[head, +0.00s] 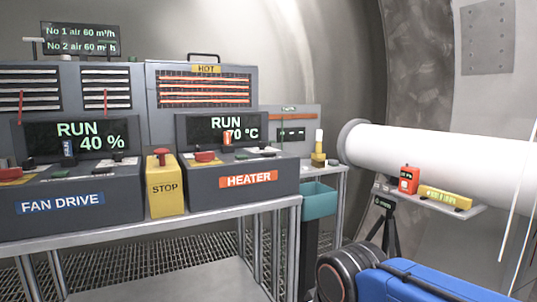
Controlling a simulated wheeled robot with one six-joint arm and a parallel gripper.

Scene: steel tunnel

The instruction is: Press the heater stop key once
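The heater console (248,190) stands on a metal bench, with an orange HEATER label (248,180) on its front. Its display (222,130) reads RUN and 70 °C, with the first digit partly covered. A small orange and white upright item (227,140) stands before the display. My gripper is not in view.
A yellow STOP box (165,188) with a red knob stands between the heater and the FAN DRIVE console (62,196), which reads RUN 40 %. A teal bin (318,200) hangs at the bench's right end. A blue case (400,283) and white duct (440,160) are at right.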

